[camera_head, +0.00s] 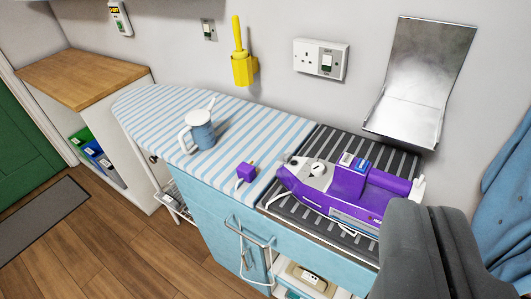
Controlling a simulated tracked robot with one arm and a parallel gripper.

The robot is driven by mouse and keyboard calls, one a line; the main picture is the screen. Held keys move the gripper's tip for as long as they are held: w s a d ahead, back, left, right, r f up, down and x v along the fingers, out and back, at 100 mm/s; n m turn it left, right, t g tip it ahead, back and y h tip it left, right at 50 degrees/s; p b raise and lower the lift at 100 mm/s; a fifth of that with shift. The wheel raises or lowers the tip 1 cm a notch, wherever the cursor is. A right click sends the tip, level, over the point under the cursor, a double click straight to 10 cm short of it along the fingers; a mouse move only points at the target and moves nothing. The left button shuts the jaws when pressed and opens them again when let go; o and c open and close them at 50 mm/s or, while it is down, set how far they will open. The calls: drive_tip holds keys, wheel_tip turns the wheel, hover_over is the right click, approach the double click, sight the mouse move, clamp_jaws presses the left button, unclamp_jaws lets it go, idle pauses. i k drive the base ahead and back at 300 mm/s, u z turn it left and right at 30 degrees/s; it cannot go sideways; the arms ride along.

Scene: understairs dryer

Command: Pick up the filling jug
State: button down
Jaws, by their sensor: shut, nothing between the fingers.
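The filling jug (202,136) stands upright on the blue-and-white striped ironing board (155,108), left of the middle of the view. It has a blue-grey body, a white handle on its left side and a pale top with a spout-like tip pointing up to the right. Nothing covers it.
A small purple block (245,171) lies right of the jug. A purple iron unit (350,190) sits on the dark ribbed rest (375,153). Wooden floor (130,235) is open at lower left.

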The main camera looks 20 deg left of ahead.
sight(200, 125)
drive_tip(key=k, duration=0.65)
drive_tip(key=z, duration=0.1)
drive_tip(key=i, duration=1.7)
drive_tip(key=u, duration=0.85)
